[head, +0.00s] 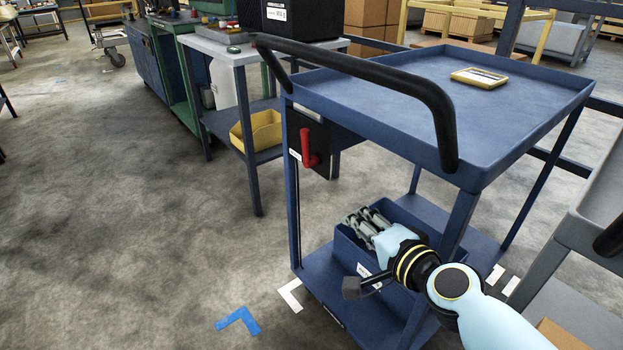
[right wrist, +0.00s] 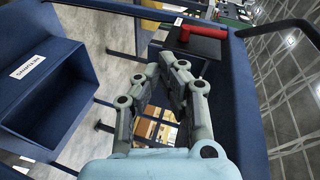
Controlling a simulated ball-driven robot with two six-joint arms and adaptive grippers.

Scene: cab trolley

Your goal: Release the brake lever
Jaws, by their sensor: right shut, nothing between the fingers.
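The red brake lever (head: 306,146) is on a black plate (head: 322,135) on the blue trolley's (head: 430,85) near left upright, below the black push handle. Its bar stands roughly upright from a pivot at its lower end. In the right wrist view the red lever (right wrist: 186,31) and its black box (right wrist: 199,42) are beyond the fingertips. My right gripper (head: 364,217) is over the trolley's lower level, below and right of the lever, apart from it. Its fingers (right wrist: 172,60) are shut with nothing between them. My left gripper is not in view.
The black push handle (head: 370,68) arches above the lever. A blue bin (head: 346,245) with a white label stands on the lower shelf, close to my right gripper. A yellow device (head: 479,78) lies on the top tray. A workbench (head: 222,48) stands behind; open floor is at left.

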